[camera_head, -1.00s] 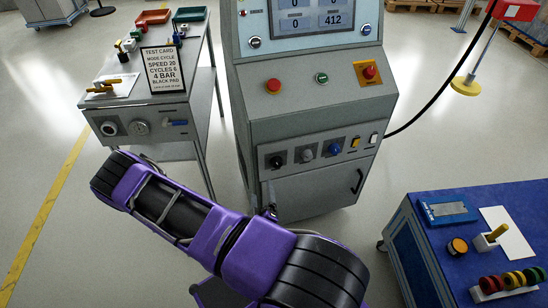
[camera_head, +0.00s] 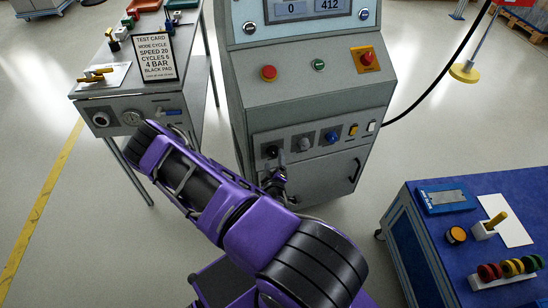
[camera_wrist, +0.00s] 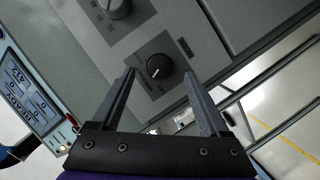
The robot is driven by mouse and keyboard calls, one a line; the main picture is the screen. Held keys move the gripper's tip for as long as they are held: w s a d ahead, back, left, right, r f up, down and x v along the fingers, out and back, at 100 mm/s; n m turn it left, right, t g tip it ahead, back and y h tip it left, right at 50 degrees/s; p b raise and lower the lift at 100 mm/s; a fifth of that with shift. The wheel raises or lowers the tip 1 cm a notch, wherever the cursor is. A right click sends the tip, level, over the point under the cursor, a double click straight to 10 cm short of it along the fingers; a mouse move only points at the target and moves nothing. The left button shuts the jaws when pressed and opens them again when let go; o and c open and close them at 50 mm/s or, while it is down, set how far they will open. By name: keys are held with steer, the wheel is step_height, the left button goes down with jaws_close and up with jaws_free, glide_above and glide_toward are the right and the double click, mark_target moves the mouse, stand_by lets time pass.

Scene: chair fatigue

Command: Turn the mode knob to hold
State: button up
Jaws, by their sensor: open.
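The black knob (camera_head: 272,152) is at the left end of the lower row on the grey machine panel, with a grey knob (camera_head: 304,144) and a blue knob (camera_head: 331,137) to its right. In the head view my gripper (camera_head: 275,181) is just below this knob.
The test card (camera_head: 155,58) stands on the left bench and reads mode cycle. An emergency stop (camera_head: 367,57) and red and green buttons are above the knobs. A blue bench (camera_head: 470,238) is at lower right. Clear floor lies between the furniture.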

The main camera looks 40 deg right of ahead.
mark_target(274, 154)
steer(key=shift+x, duration=1.65)
steer(key=shift+s, duration=0.1)
jaws_close()
